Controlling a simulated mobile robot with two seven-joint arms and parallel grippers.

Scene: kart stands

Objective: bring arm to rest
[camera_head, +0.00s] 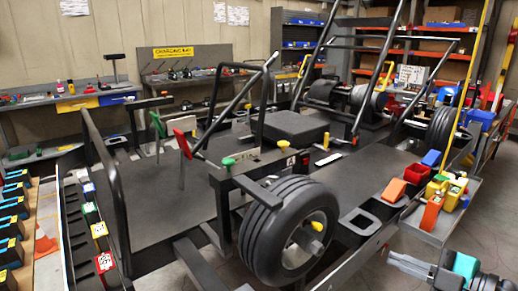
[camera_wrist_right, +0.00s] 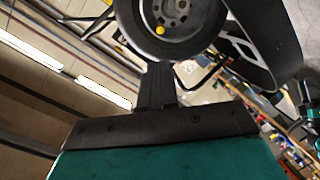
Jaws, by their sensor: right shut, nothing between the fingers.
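My right gripper (camera_head: 400,262) shows at the bottom right of the head view, in front of the kart stand. Its fingers point left and it holds nothing. In the right wrist view its dark fingers (camera_wrist_right: 158,84) are together, below a black wheel (camera_wrist_right: 170,22) in the picture. The gripper looks apart from the wheel and the stand. My left gripper is not in view.
The kart frame (camera_head: 185,200) with a front wheel (camera_head: 288,230) fills the middle. A grey side tray (camera_head: 430,232) with red and yellow items stands above my right gripper in the picture. Bare floor (camera_head: 490,235) shows at the right.

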